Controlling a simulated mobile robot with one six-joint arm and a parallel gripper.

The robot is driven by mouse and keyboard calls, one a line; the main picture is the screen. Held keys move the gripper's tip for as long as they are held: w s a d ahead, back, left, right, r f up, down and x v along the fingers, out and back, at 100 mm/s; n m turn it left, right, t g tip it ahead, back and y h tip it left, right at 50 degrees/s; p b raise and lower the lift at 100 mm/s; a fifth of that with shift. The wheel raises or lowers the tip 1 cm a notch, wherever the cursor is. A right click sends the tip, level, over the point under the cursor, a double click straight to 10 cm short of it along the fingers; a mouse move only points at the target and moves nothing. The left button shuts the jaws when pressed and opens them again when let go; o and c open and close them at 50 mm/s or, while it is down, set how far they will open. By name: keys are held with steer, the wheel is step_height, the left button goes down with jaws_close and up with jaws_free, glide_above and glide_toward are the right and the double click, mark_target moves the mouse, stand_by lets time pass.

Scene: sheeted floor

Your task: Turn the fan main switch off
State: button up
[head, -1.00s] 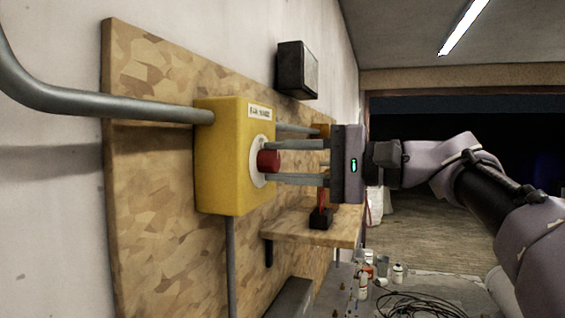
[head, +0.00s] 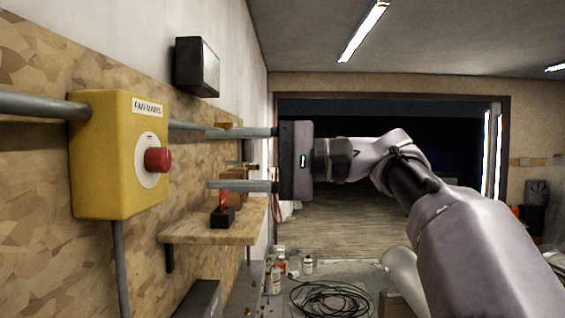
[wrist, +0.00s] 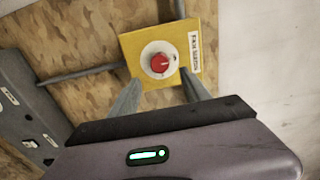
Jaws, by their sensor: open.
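The fan main switch is a yellow box (head: 98,185) on a chipboard panel at the left of the head view, with a label reading roughly "FAN MAINS". Its red knob (head: 158,160) sits on a round white plate and sticks out to the right. In the wrist view the red knob (wrist: 160,63) lies ahead, between the lines of my two fingers. My gripper (head: 240,160) is open and empty, its fingers one above the other in the head view. The fingertips are to the right of the knob, with a clear gap. Nothing hides the knob.
Grey conduits (head: 40,104) run into the box. A wooden shelf (head: 215,232) with a small red-levered device (head: 222,214) is below and behind the gripper. A black box (head: 197,68) hangs above. Bottles and a coiled cable (head: 330,298) lie on the floor.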

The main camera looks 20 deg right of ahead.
steer(key=v, duration=0.9)
steer(key=shift+d, duration=0.2)
